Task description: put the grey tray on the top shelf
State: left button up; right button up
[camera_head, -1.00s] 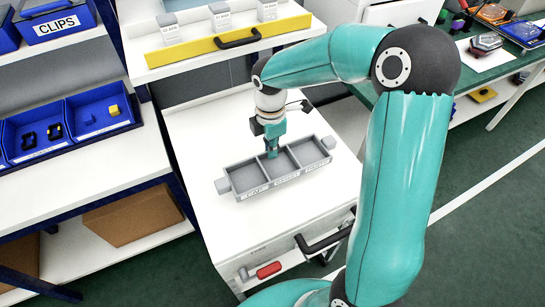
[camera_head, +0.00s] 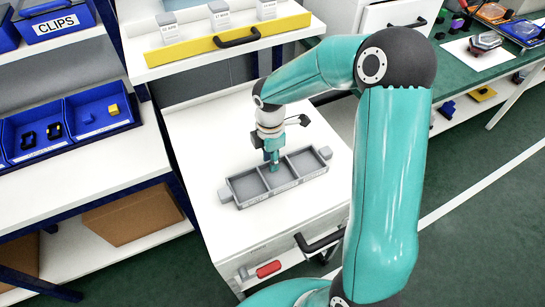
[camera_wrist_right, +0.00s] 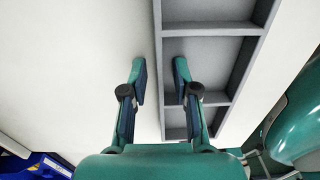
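The grey tray (camera_head: 238,201), with three compartments, a lug at each end and labels on its front wall, sits on the white cabinet top (camera_head: 205,140). My right gripper (camera_head: 272,168) points down at the tray's middle. In the right wrist view, its two fingers (camera_wrist_right: 160,76) are apart, one on each side of the tray's long wall (camera_wrist_right: 160,100), with visible gaps to it. A white shelf with a yellow front strip (camera_head: 195,52) stands above and behind the tray. My left gripper is not in view.
Several small grey boxes (camera_head: 220,18) stand on the upper white shelf. Blue bins (camera_head: 90,111) are on the rack at left. A green bench (camera_head: 470,65) with parts is at right. The cabinet top around the tray is clear.

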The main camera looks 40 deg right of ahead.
notch_tip(320, 180, up, 12)
jog(key=shift+r, duration=0.15)
dwell(0.7)
jog(key=shift+w, duration=0.1)
